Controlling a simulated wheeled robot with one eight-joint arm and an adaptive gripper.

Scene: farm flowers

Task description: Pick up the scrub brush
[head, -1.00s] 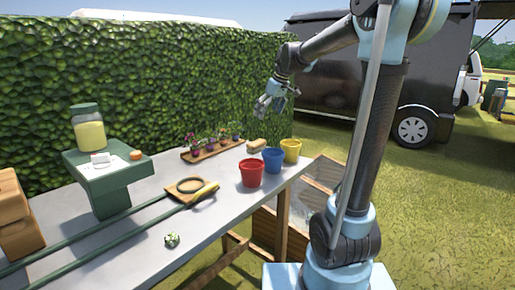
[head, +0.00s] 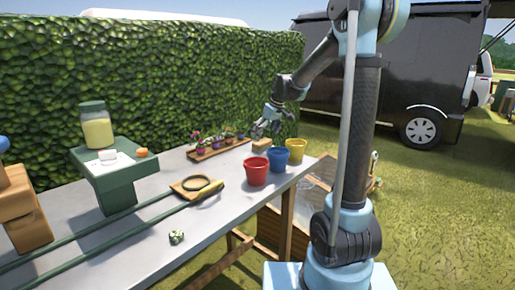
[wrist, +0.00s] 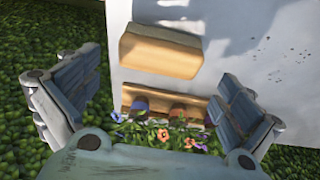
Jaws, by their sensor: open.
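The scrub brush, a tan wooden block (head: 261,144), lies at the far end of the grey table, behind the blue and yellow buckets. In the wrist view the brush (wrist: 160,52) lies between and slightly beyond my spread fingers, its long side running across the picture. My gripper (head: 268,128) hangs just above the brush in the head view. Its fingers (wrist: 160,68) are wide apart with nothing between them, one on each side of the brush in the wrist view. I cannot tell the exact height gap.
A wooden tray of potted flowers (head: 205,155) stands close to the brush. Red (head: 256,172), blue (head: 278,161) and yellow (head: 296,151) buckets stand at the table's near edge. A tall hedge (head: 180,90) rises behind the table.

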